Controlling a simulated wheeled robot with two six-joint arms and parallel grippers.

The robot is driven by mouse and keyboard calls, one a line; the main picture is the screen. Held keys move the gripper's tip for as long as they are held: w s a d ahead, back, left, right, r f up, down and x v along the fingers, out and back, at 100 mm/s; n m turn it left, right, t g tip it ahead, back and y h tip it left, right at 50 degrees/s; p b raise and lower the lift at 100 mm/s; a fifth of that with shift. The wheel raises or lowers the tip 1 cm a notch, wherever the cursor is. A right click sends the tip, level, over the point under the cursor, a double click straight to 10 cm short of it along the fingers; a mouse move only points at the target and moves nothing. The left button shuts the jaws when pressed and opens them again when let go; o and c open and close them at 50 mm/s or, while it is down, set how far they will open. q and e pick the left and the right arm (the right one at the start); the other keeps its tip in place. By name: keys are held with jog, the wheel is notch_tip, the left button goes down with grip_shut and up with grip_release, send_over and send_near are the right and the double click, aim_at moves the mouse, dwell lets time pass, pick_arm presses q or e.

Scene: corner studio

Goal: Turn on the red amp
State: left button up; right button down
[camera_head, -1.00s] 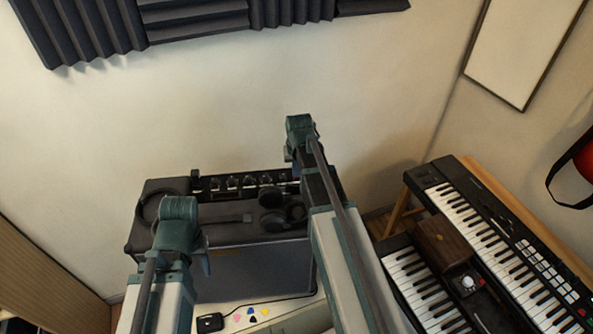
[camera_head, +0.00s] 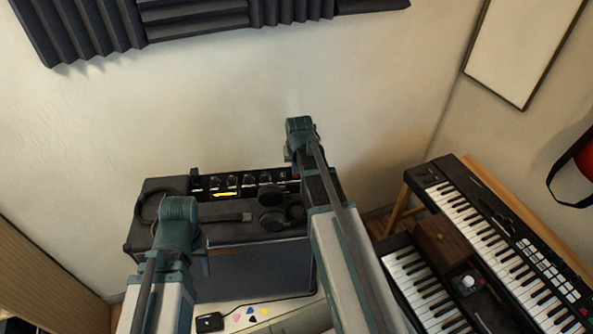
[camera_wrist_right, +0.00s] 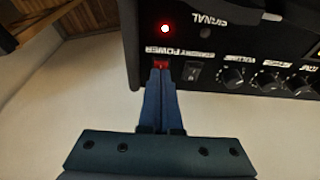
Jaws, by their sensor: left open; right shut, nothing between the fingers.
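The amp (camera_head: 255,262) is a black and grey cabinet against the back wall in the head view, not visibly red. An amber light (camera_head: 224,194) glows on its knob panel. In the right wrist view, a red switch (camera_wrist_right: 160,62) sits beside the POWER label and a red lamp (camera_wrist_right: 165,28) is lit. My right gripper (camera_wrist_right: 161,72) is shut and empty, its tips at the red switch, partly covering it. I cannot tell whether they press it.
Headphones (camera_head: 284,215) lie on the amp's top. Two keyboards stand at the right, the upper one (camera_head: 505,245) on a wooden stand. A small black pedal (camera_head: 209,323) and coloured picks lie on the pale surface below the amp.

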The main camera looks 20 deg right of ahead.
jog(key=shift+w+d+r, duration=0.1)
jog(key=shift+w, duration=0.2)
jog(key=shift+r, duration=0.15)
jog(key=shift+s+r+p, duration=0.1)
jog(key=shift+r+p, duration=0.5)
jog(key=shift+p, duration=0.2)
jog(key=p+v, duration=0.3)
jog(key=shift+w+r, duration=0.2)
jog(key=s+a+r+p, duration=0.1)
jog(key=s+r+p, duration=0.3)
jog(key=r+p, duration=0.4)
jog(key=shift+s+a, duration=0.15)
jog(key=shift+s, duration=0.2)
jog(key=shift+s+f, duration=0.1)
jog(key=shift+f, duration=0.05)
